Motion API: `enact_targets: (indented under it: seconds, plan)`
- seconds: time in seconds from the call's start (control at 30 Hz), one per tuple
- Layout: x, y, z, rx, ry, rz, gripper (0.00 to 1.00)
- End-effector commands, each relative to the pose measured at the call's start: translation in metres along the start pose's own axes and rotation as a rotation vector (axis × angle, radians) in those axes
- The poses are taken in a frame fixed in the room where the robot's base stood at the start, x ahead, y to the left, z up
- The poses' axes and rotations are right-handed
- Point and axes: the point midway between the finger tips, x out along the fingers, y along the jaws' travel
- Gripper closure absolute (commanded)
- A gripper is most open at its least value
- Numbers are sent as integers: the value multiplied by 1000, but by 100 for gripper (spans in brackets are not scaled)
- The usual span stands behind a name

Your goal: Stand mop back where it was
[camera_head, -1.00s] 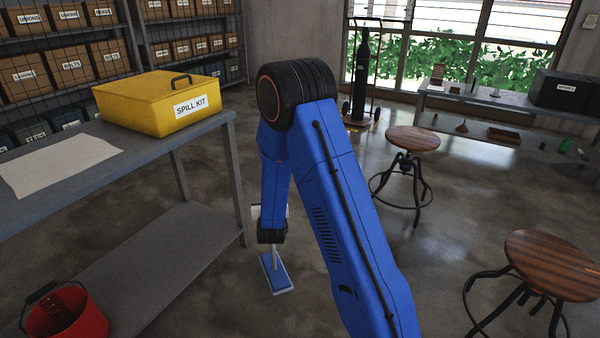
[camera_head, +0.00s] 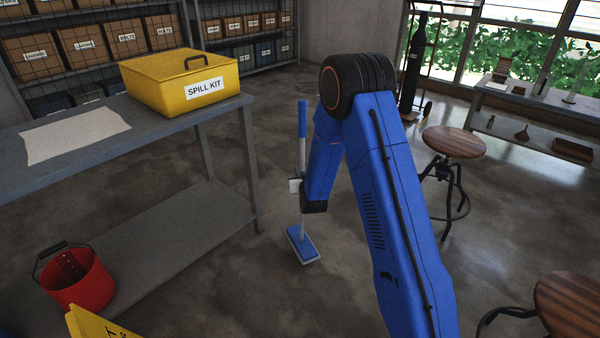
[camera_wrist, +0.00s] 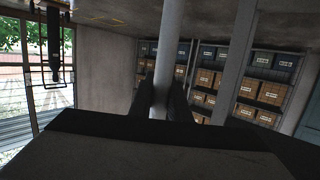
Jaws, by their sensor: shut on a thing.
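The mop (camera_head: 302,150) stands upright, with a blue grip at the top of its pale pole and a flat blue head (camera_head: 302,246) low near the floor. I cannot tell whether the head touches the floor. My gripper (camera_head: 297,186) is shut on the lower part of the pole, partly hidden behind my blue arm. In the wrist view the pale pole (camera_wrist: 172,65) runs between the dark fingers of my gripper (camera_wrist: 160,100).
A grey workbench (camera_head: 160,140) at the left holds a yellow spill kit (camera_head: 180,82) and a pale cloth (camera_head: 75,133). A red bucket (camera_head: 77,283) and part of a yellow sign (camera_head: 95,325) are at lower left. Stools (camera_head: 454,143) stand right. Shelving (camera_head: 255,30) is behind; floor around the mop is clear.

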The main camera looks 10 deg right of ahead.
Motion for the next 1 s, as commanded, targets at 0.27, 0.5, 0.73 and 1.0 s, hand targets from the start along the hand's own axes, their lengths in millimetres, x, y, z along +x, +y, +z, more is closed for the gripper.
enact_targets:
  seconds: [0.27,0.5,0.73,1.0]
  plan:
    - [8,-5,7,-6,2,-19,100]
    - [12,-5,26,-7,2,-19,100]
    - [16,-5,45,-7,1,-19,100]
    - [19,-5,61,-6,2,-19,100]
